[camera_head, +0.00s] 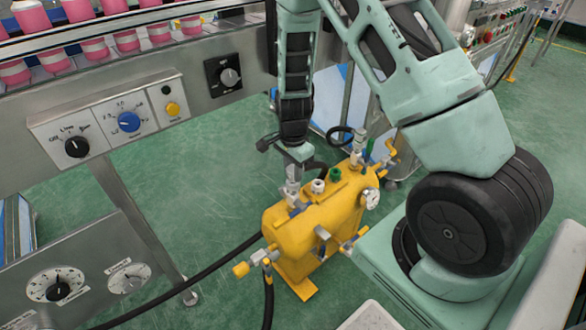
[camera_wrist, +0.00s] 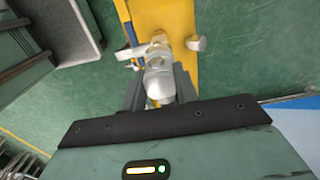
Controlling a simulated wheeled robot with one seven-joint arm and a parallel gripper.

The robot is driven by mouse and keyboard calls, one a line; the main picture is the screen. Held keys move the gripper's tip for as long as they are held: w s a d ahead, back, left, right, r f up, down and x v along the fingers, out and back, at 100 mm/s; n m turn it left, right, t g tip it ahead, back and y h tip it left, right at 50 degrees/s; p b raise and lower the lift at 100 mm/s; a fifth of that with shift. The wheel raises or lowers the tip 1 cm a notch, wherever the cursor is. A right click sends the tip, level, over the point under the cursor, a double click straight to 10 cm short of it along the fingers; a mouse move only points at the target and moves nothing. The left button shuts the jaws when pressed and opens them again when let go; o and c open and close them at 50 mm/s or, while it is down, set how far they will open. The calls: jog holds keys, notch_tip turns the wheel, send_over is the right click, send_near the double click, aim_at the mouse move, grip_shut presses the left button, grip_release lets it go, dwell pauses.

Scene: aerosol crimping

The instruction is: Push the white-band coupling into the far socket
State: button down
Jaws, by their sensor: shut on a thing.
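My gripper (camera_wrist: 158,88) is shut on a pale silver-white coupling (camera_wrist: 159,80), which appears to be the white-band coupling. In the head view my gripper (camera_head: 293,168) is over the left end of the yellow tank (camera_head: 300,236), with the pale coupling (camera_head: 293,187) below it. In the wrist view the coupling lines up with a metal fitting (camera_wrist: 158,49) on the yellow tank. I cannot tell whether it is seated there.
A pressure gauge (camera_head: 371,197) sits on the tank's right end. A black hose (camera_head: 205,279) runs left from the tank. A control panel (camera_head: 125,125) with knobs and a conveyor of pink cans (camera_head: 95,48) lie to the left. Green floor is open around the tank.

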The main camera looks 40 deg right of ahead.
jog(key=shift+f, duration=0.65)
dwell(2.1)
jog(key=c, duration=1)
grip_release()
jog(key=shift+r, duration=0.1)
notch_tip(320, 180, up, 17)
jog(key=p, duration=0.4)
jog(key=shift+r, duration=0.1)
